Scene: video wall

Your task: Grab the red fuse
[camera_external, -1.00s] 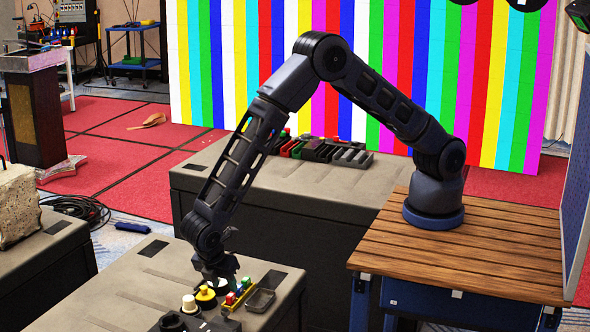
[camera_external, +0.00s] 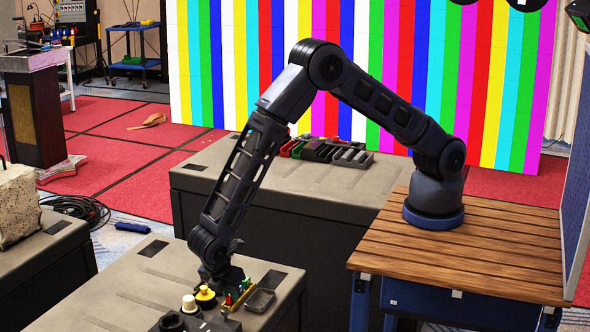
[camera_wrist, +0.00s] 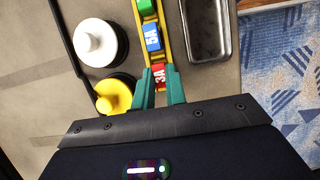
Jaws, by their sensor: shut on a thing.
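The red fuse (camera_wrist: 159,75), marked 3A, sits at the near end of a yellow holder (camera_wrist: 165,41) in the wrist view. My gripper (camera_wrist: 160,76) has its two green fingers on either side of the red fuse, shut on it. The fuse still appears in line with the holder. A blue fuse (camera_wrist: 152,38) marked 5A and a green fuse (camera_wrist: 146,8) sit farther along the same holder. In the external view my gripper (camera_external: 228,298) is low over the case top, at the holder (camera_external: 243,293), and partly hides the fuses.
A white knob (camera_wrist: 95,42) and a yellow knob (camera_wrist: 113,96) stand close left of the holder. An empty dark tray (camera_wrist: 206,28) lies to its right. The grey case top (camera_external: 110,295) has free room at left. A rear case (camera_external: 225,178) carries several coloured items.

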